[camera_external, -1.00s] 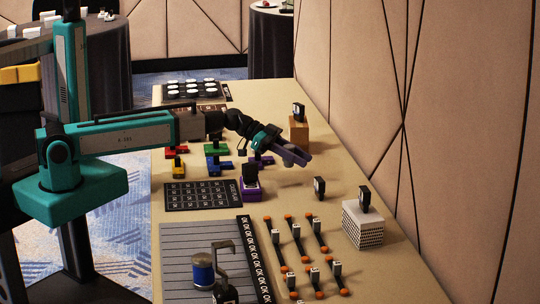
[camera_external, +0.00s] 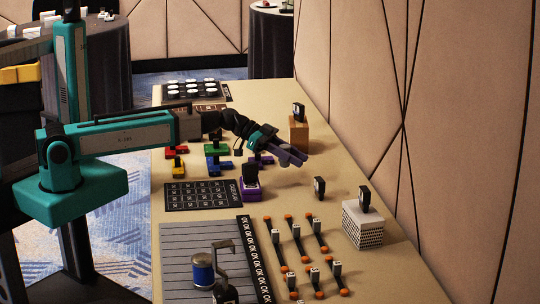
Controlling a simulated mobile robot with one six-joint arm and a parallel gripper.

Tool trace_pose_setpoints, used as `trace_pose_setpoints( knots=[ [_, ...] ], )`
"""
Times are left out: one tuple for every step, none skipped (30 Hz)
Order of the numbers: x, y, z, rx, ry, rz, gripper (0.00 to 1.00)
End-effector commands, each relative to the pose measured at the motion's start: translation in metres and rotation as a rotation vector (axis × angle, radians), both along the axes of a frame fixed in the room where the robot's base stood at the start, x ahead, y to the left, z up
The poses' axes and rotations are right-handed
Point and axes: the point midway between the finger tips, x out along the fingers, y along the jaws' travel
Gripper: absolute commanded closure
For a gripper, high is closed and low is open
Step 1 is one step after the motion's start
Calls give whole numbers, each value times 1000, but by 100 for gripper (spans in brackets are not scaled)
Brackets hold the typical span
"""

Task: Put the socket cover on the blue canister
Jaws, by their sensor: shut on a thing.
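The blue canister (camera_external: 203,270) stands upright at the near left on a grey slatted panel, beside a grey hooked post. My gripper (camera_external: 301,158) reaches over the middle of the table, well beyond the canister. Its purple-grey fingers point right and slightly down. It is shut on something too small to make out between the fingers. I cannot single out the socket cover with certainty.
A dark upright piece (camera_external: 319,187) stands on the table near my gripper. A white perforated block (camera_external: 363,224) and a wooden block (camera_external: 298,134) each carry a dark piece. Several orange-ended bars lie at the front. A wall borders the right.

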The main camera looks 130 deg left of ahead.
Motion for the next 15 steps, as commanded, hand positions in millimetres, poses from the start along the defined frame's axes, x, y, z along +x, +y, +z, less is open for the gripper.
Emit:
trace_pose_setpoints(
  knots=[
    [0, 0, 0, 0, 0, 0, 93],
    [0, 0, 0, 0, 0, 0, 93],
    [0, 0, 0, 0, 0, -1, 93],
    [1, -1, 0, 1, 0, -1, 93],
    [1, -2, 0, 0, 0, -3, 93],
    [3, -3, 0, 0, 0, -7, 93],
    [4, -5, 1, 0, -1, -10, 93],
    [6, -7, 1, 1, -1, -13, 93],
    [9, -11, 2, 1, -1, -21, 93],
    [11, -14, 2, 0, -1, -28, 93],
    [14, -18, 3, 1, -1, -36, 93],
    [18, -23, 5, 2, -1, -46, 93],
    [22, -28, 7, 2, -2, -55, 93],
    [26, -33, 8, 2, -2, -64, 93],
    [32, -41, 10, 3, 0, -80, 93]
  ],
)
